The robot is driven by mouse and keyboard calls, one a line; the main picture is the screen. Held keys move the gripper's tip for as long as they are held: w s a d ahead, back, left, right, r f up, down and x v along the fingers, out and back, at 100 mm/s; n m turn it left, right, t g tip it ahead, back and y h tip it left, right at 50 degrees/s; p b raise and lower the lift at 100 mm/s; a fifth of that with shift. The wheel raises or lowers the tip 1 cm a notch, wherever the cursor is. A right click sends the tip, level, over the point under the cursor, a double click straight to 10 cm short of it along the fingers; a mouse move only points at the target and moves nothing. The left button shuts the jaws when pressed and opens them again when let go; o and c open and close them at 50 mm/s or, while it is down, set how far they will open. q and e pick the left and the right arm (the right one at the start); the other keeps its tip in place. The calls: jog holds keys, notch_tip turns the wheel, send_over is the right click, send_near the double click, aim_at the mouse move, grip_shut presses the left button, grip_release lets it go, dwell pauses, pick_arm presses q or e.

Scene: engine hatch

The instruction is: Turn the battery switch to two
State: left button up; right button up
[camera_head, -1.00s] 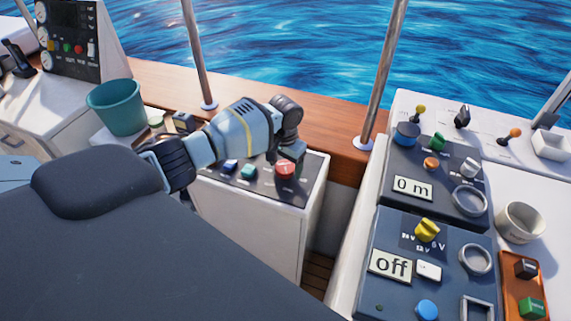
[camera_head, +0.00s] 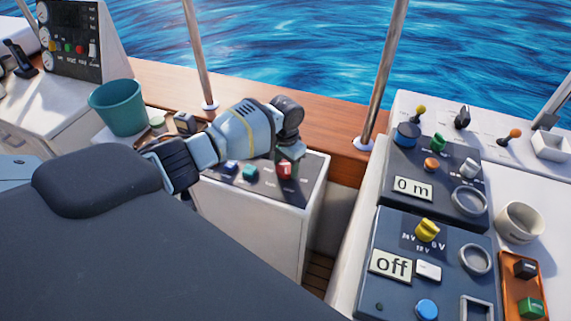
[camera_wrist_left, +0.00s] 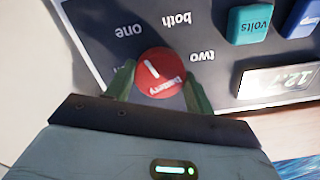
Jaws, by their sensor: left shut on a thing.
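The battery switch is a round red knob (camera_head: 285,171) on the dark top panel of a white console. In the left wrist view the red knob (camera_wrist_left: 158,74) carries a white mark that points up and left, roughly toward the word "one". The words "both" and "two" stand further round it, upside down in that view. A fourth label at its left is partly hidden by a finger. My left gripper (camera_head: 288,158) reaches down from above. Its green fingers (camera_wrist_left: 160,86) are shut on opposite sides of the knob. My right gripper is not in view.
A teal "volts" button (camera_wrist_left: 250,24), a blue button (camera_wrist_left: 304,18) and a display reading about 12.7 (camera_wrist_left: 278,80) share the panel. A green bucket (camera_head: 118,108) stands left of the console. Metal rail posts (camera_head: 384,75) rise behind. Instrument boxes (camera_head: 395,215) stand at right.

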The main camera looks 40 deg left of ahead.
pick_arm(q)
jog(key=m, duration=1)
jog(key=shift+m, duration=0.4)
jog(key=m, duration=0.8)
jog(key=shift+m, duration=0.4)
jog(key=shift+m+b, duration=0.35)
jog(key=shift+m, duration=1.05)
jog(key=o, duration=1)
jog(key=shift+c, duration=0.2)
jog(key=shift+r, duration=0.1)
